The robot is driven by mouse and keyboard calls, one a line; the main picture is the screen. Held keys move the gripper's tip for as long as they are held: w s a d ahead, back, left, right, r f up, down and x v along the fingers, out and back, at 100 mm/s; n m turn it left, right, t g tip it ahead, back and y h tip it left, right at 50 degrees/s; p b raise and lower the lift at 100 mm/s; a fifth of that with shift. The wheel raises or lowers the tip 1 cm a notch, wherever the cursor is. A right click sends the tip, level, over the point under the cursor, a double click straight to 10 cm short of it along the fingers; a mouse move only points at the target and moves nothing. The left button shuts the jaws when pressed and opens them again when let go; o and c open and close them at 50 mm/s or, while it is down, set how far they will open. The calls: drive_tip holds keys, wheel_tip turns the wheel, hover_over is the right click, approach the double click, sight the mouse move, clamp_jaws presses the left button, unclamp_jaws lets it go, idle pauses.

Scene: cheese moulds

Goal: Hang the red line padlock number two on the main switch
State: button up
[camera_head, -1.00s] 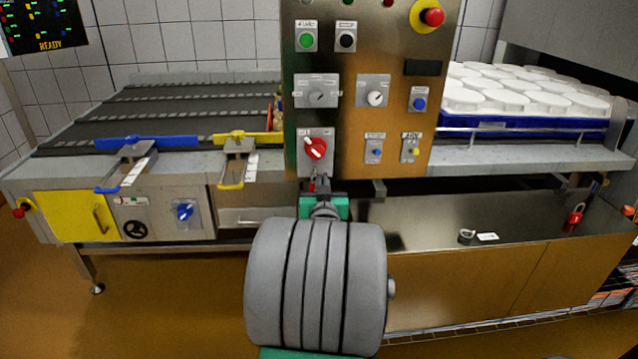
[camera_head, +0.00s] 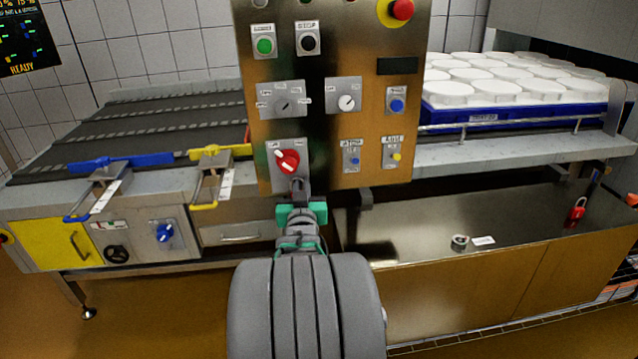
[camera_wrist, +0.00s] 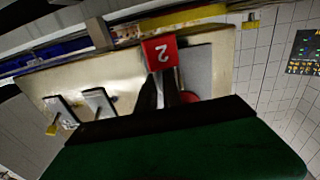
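The red padlock marked 2 (camera_wrist: 160,52) is at my fingertips in the wrist view, its number upside down there. My gripper (camera_wrist: 160,82) is shut on it. In the head view my gripper (camera_head: 299,188) is just below the main switch (camera_head: 287,160), a red rotary knob on a light plate low on the control panel. In the wrist view the red knob (camera_wrist: 189,97) shows partly beside my fingers, apart from the padlock's body. The shackle cannot be made out.
The steel panel (camera_head: 340,110) carries other knobs and buttons close around the switch. A blue-handled clamp (camera_head: 120,160) and a yellow-handled clamp (camera_head: 215,153) are at left. Another red padlock (camera_head: 577,210) stands on the right shelf, with a small roll (camera_head: 459,241) nearby.

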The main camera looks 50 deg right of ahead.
drive_tip(key=shift+o, duration=1.4)
drive_tip(key=shift+w+a+f+y, duration=0.15)
drive_tip(key=shift+w+a+f, duration=0.2)
drive_tip(key=shift+f, duration=0.2)
drive_tip(key=shift+w+a+f+y, duration=0.2)
drive_tip(key=shift+a+f, duration=0.1)
drive_tip(key=shift+f, duration=0.2)
drive_tip(key=s+d+r+p+v, duration=0.1)
drive_tip(key=v, duration=0.6)
drive_tip(key=shift+s+a, duration=0.2)
drive_tip(key=shift+a, duration=0.1)
